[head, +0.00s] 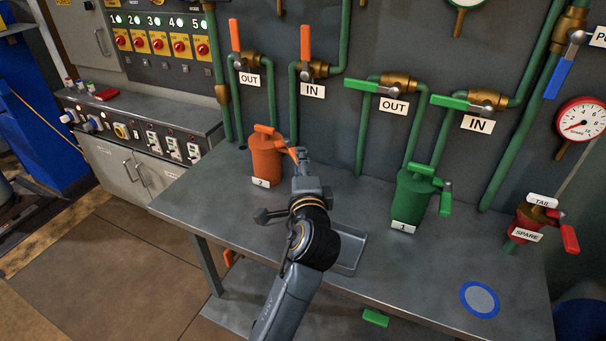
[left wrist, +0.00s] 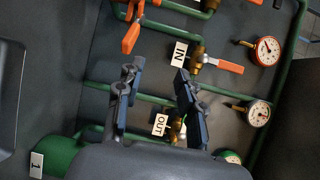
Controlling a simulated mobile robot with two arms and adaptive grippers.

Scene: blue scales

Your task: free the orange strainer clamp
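The orange strainer (head: 266,160), labelled 2, stands upright at the back left of the grey bench. An orange handle (head: 265,129) lies across its lid, and its orange clamp lever (head: 291,153) points right, beside my gripper. My left gripper (head: 301,156) is just right of the strainer; in the head view its tip overlaps the lever's end, and I cannot tell whether they touch. In the left wrist view the two fingers (left wrist: 160,72) are apart with nothing between them. The clamp does not show clearly there. My right gripper is not in view.
A shallow tray (head: 361,254) lies beside my wrist. Pipes with orange levers (head: 306,42) and green levers (head: 450,102) line the wall. The bench's front right is mostly clear.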

